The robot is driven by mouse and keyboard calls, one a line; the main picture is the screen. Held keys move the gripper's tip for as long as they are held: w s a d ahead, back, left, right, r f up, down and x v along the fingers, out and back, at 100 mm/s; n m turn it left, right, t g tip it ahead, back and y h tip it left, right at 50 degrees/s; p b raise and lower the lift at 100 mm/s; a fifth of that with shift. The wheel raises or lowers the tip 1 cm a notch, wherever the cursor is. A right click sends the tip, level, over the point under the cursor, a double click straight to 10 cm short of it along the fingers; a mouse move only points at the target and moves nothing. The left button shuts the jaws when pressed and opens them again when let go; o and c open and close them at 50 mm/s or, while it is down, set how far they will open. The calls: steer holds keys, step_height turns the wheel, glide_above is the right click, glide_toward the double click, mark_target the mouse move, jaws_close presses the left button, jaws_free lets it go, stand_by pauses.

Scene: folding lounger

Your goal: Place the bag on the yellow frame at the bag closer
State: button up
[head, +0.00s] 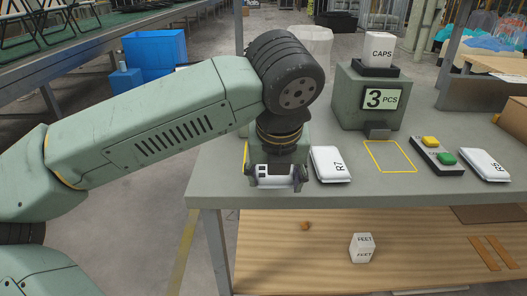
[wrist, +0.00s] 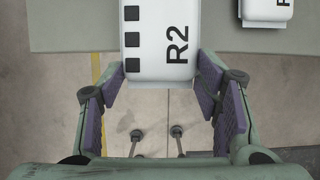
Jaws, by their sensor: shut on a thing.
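My gripper (head: 277,181) is at the left front edge of the grey table. It is shut on a white bag (head: 277,170) marked R2, which shows between the finger pads in the wrist view (wrist: 160,40), with black squares along its left side. The bag overlaps the table edge in that view; I cannot tell whether it touches the tabletop. The yellow frame (head: 371,158) is an empty outline on the table, to the right of my gripper. Behind it stands a grey-green machine (head: 347,113) with a "3 PCS" sign, seemingly the bag closer.
A white bag R7 (head: 330,163) lies between my gripper and the yellow frame. A button box (head: 437,157) with yellow and green buttons and another white bag (head: 483,164) lie right of the frame. A CAPS container (head: 378,50) tops the machine. A lower wooden shelf (head: 290,262) holds a small white box.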

steer(key=w, duration=0.3)
steer(key=w+a+p, duration=0.1)
steer(key=w, duration=0.3)
steer(key=w+a+f+p, duration=0.1)
steer(key=w, duration=0.3)
steer(key=shift+w, duration=0.1)
steer(key=p+x, duration=0.1)
steer(key=x, duration=0.2)
steer(key=shift+f, duration=0.45)
steer(key=shift+f, duration=0.1)
steer(key=o, duration=1.3)
steer(key=shift+c, duration=0.2)
